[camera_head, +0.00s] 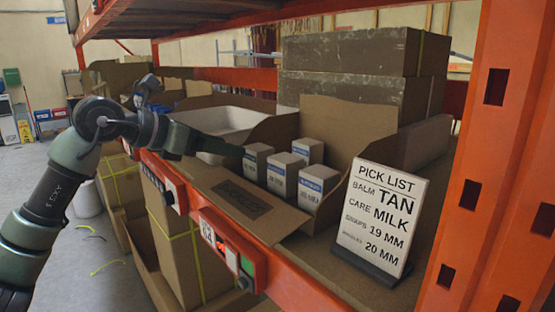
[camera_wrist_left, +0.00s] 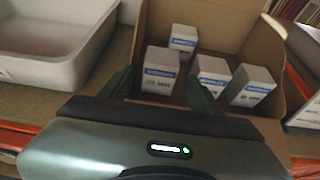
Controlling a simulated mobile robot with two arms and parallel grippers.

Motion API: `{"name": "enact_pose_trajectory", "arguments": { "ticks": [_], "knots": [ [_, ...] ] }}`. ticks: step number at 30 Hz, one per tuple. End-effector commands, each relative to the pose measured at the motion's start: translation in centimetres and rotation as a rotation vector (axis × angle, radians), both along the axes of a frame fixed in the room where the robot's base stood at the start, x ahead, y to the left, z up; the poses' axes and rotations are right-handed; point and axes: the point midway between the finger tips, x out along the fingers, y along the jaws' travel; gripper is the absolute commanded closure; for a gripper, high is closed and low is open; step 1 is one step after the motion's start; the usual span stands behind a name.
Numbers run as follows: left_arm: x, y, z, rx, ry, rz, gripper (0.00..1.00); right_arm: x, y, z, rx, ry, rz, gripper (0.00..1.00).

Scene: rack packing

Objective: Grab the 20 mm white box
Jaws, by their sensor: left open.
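Several small white boxes with blue label bands stand upright in an open cardboard bin (camera_head: 345,125) on the shelf. The front-left box (camera_wrist_left: 158,76) in the left wrist view has small print that seems to read 20 MM. It probably matches the leftmost box (camera_head: 257,163) in the head view. My left gripper (camera_wrist_left: 160,88) is open, its dark fingers on either side of that box's near side, with no grip visible. In the head view the left gripper (camera_head: 236,150) reaches in from the left at the bin. My right gripper is in neither view.
Other white boxes (camera_wrist_left: 213,76) stand close behind and right of the front-left one. A white tray (camera_head: 215,122) sits left of the bin. A pick list sign (camera_head: 383,215) stands right. Orange rack beams (camera_head: 290,285) and an upright (camera_head: 490,170) frame the shelf.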

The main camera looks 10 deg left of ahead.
Motion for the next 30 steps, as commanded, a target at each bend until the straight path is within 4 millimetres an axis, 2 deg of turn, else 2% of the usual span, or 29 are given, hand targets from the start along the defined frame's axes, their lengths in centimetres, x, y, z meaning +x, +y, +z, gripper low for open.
{"name": "enact_pose_trajectory", "arguments": {
  "ticks": [5,8,14,18,26,27,30],
  "knots": [
    [1.2,-0.9,-0.4,0.003,0.004,0.001,0.36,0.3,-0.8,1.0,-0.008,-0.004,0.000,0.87],
    [2.0,-1.5,-0.7,0.003,0.003,0.002,0.36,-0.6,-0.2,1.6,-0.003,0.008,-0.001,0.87],
    [4.0,-3.6,-1.2,0.001,0.005,0.000,0.36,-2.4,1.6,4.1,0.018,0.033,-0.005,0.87],
    [5.2,-4.4,-2.2,0.001,0.003,0.001,0.36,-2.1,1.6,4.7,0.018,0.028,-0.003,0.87],
    [5.5,-4.6,-2.6,0.003,0.000,0.002,0.36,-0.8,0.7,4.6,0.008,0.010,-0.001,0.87],
    [5.5,-4.6,-2.6,0.003,0.000,0.002,0.39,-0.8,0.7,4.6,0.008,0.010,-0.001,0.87],
    [5.5,-4.6,-2.6,0.003,0.000,0.002,0.67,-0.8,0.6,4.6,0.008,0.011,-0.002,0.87]
  ]
}}
